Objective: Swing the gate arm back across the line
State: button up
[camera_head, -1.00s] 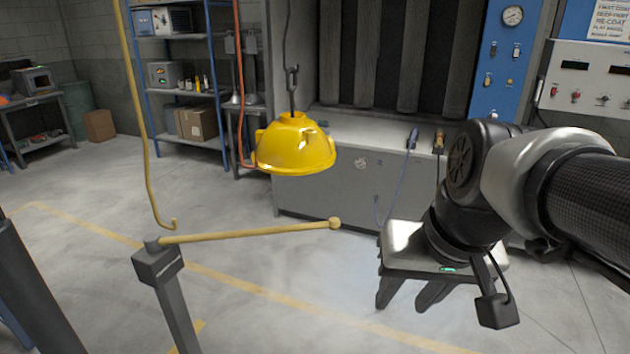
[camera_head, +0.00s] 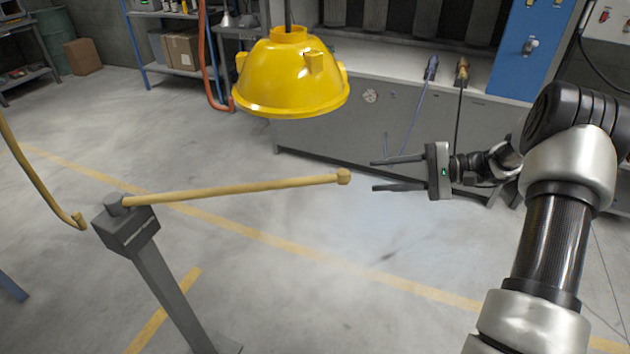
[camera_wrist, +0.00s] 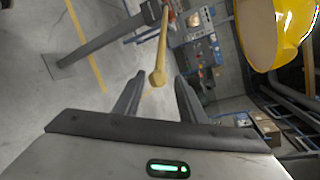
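The gate arm (camera_head: 240,190) is a yellow bar with a knobbed tip, pivoted on top of a grey post (camera_head: 165,280). It reaches to the right from the post, roughly level. My gripper (camera_head: 374,175) is open and empty, just right of the knob, with its fingers pointing left at it. In the wrist view the bar (camera_wrist: 160,60) points toward the gap between my open fingers (camera_wrist: 158,88), its knob close to the fingertips. I see no contact in the head view.
A yellow hood (camera_head: 290,80) hangs above the bar. A yellow hook (camera_head: 40,185) hangs at the left. A grey cabinet bench (camera_head: 340,130) stands behind. A yellow line (camera_head: 250,232) runs along the clear floor.

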aim_at(314, 181)
jog(key=p+x, duration=0.1)
jog(key=x, duration=1.6)
jog(key=shift+w+a+f, duration=0.15)
jog(key=shift+f, duration=0.05)
grip_shut()
